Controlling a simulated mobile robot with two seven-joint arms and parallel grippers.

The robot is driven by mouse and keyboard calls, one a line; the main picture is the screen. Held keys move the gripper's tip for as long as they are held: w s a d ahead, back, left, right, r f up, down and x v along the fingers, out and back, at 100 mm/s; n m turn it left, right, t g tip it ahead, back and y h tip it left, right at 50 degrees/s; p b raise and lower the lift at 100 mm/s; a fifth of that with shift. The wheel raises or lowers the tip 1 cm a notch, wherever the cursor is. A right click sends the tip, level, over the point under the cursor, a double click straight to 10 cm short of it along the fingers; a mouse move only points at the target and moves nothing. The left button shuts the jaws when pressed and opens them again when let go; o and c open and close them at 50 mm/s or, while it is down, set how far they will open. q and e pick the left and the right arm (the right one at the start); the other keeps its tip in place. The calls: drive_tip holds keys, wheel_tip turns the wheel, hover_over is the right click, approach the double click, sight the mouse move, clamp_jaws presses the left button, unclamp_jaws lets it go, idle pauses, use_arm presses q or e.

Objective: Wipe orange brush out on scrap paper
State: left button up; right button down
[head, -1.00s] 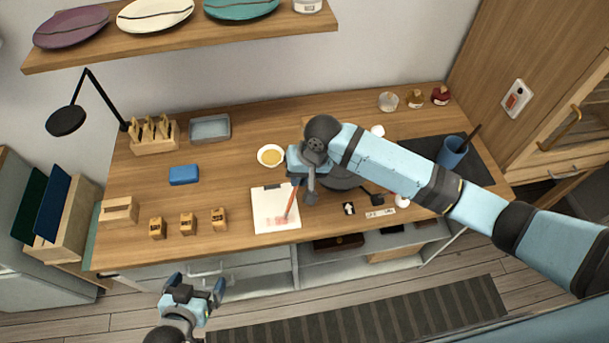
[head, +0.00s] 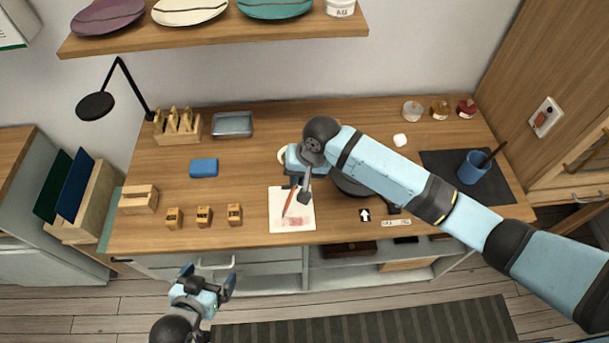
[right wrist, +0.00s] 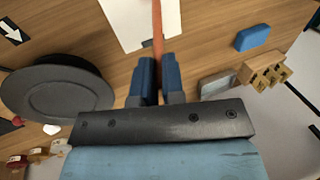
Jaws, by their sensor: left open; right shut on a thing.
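The orange brush (head: 290,199) is in my right gripper (head: 300,180), tilted, with its lower end over the white scrap paper (head: 278,196). I cannot tell whether its tip touches the sheet. A pale reddish smear (head: 297,222) lies near the paper's front edge. In the right wrist view the gripper (right wrist: 158,85) is shut on the brush (right wrist: 158,35), which runs up across the paper (right wrist: 130,20); its tip is out of frame. My left gripper (head: 208,279) is open and empty, in front of the counter's front edge.
A dark round turntable (head: 352,185) sits partly under my right arm. A blue block (head: 204,167), several small wooden blocks (head: 204,216) and a grey tray (head: 233,124) stand left of the paper. A blue cup (head: 473,167) stands on a dark mat at right.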

drive_tip(key=d, duration=0.7)
drive_tip(key=shift+w, duration=0.3)
idle(1.8)
drive_tip(key=shift+a, duration=4.75)
drive_tip(key=d, duration=0.9)
drive_tip(key=shift+d, duration=0.3)
